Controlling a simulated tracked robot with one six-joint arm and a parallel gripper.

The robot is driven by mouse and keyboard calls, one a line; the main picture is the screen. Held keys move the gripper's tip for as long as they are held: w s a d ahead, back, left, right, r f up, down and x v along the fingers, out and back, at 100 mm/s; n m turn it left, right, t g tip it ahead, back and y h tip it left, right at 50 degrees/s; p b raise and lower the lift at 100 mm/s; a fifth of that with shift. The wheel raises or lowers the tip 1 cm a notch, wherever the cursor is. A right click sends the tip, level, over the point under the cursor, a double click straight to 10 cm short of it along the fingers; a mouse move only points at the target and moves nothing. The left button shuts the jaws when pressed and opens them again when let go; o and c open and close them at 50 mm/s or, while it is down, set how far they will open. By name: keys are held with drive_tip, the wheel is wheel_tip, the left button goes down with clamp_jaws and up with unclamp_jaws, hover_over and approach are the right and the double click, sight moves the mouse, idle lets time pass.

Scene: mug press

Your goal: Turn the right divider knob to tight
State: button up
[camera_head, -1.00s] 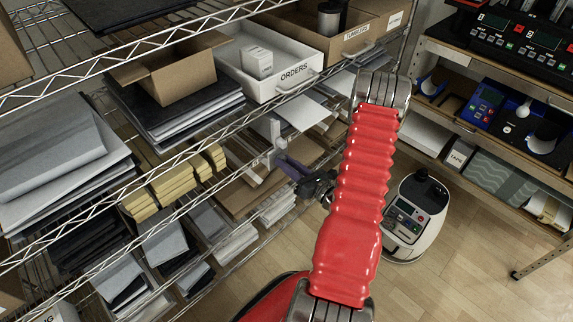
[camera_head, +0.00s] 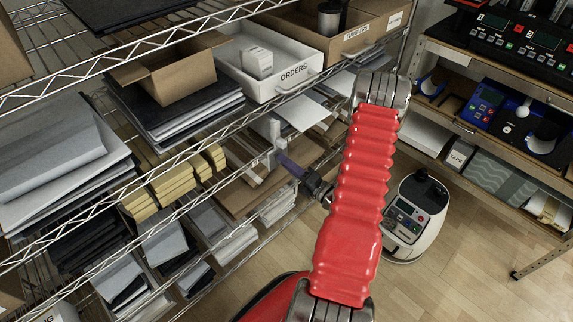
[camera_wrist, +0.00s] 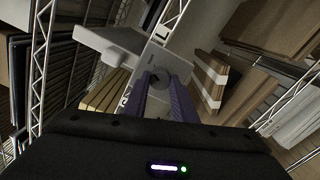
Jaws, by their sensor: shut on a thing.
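The divider (camera_head: 272,130) is a pale grey upright bracket at the front of the wire shelf in the head view. It also shows in the wrist view (camera_wrist: 150,55), tilted, with its round knob (camera_wrist: 149,80) on the face toward me. My gripper (camera_wrist: 163,80) has purple fingers, shut on the knob, one on each side of it. In the head view my gripper (camera_head: 283,160) reaches left from the arm to the divider. The fingertips hide part of the knob, and I cannot read its setting.
Yellow stacks (camera_head: 172,185) and grey stacks (camera_head: 165,245) lie left of and below the divider. Brown flat cardboard (camera_head: 240,190) lies beside it. The shelf's wire front rail (camera_head: 220,160) runs close to my gripper. A white orders tray (camera_head: 283,85) stands above.

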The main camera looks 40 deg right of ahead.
drive_tip(key=shift+d+f+m, duration=0.1)
drive_tip(key=shift+d+m, duration=0.05)
drive_tip(key=shift+m, duration=1.05)
drive_tip(key=o, duration=1)
drive_tip(key=shift+o, duration=0.2)
drive_tip(key=shift+s, duration=0.15)
drive_tip(key=s, duration=1.3)
drive_tip(key=shift+s, duration=0.3)
drive_tip(key=shift+d, duration=0.1)
